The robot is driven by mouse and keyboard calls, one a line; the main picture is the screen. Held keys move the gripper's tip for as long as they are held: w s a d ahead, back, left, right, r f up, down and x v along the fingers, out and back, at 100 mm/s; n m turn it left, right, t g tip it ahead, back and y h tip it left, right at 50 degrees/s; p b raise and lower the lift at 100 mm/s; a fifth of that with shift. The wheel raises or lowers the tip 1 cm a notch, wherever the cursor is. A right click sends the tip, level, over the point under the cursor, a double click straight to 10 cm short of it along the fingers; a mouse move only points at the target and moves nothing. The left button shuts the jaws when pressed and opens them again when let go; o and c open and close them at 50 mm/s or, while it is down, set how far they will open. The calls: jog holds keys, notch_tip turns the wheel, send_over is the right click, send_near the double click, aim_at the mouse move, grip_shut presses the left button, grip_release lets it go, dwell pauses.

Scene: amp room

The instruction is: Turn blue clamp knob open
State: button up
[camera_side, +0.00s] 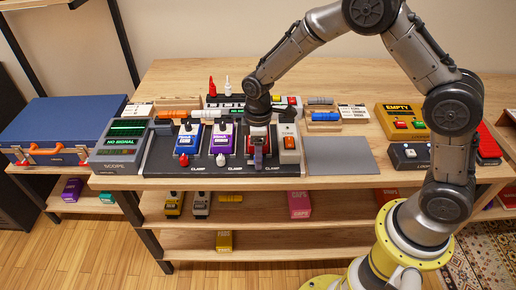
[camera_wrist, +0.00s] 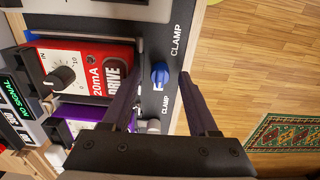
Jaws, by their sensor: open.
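The blue clamp knob (camera_wrist: 161,74) shows in the wrist view on the dark board, beside a CLAMP label. My gripper (camera_wrist: 162,64) is open, with one finger on each side of the knob as seen from the wrist. I cannot tell whether the fingers touch it or how far above it they are. In the side view my gripper (camera_side: 259,155) points down in front of the red pedal (camera_side: 252,130) and hides the blue knob. The red DRIVE pedal also shows in the wrist view (camera_wrist: 100,72), left of the fingers.
A blue pedal (camera_side: 187,143) and a purple pedal (camera_side: 222,140) stand left, with a red knob (camera_side: 172,166) and a white knob (camera_side: 220,160) before them. A scope (camera_side: 116,155) stands further left. A bare grey mat (camera_side: 340,162) lies to the right.

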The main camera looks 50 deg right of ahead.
notch_tip(320, 180, up, 14)
dwell(0.5)
jog(key=shift+f, duration=0.1)
jog(key=s+d+r+m+t, duration=0.3)
jog(key=s+d+r+t, duration=0.15)
jog(key=s+r, duration=0.85)
jog(key=s+d+f+m, duration=0.1)
jog(key=s+f+m, duration=0.1)
jog(key=s, duration=0.4)
jog(key=s+d+f+m+t, duration=0.1)
jog(key=s+f+m, duration=0.1)
jog(key=s+m, duration=0.2)
jog(key=s, duration=0.3)
jog(key=shift+f, duration=0.25)
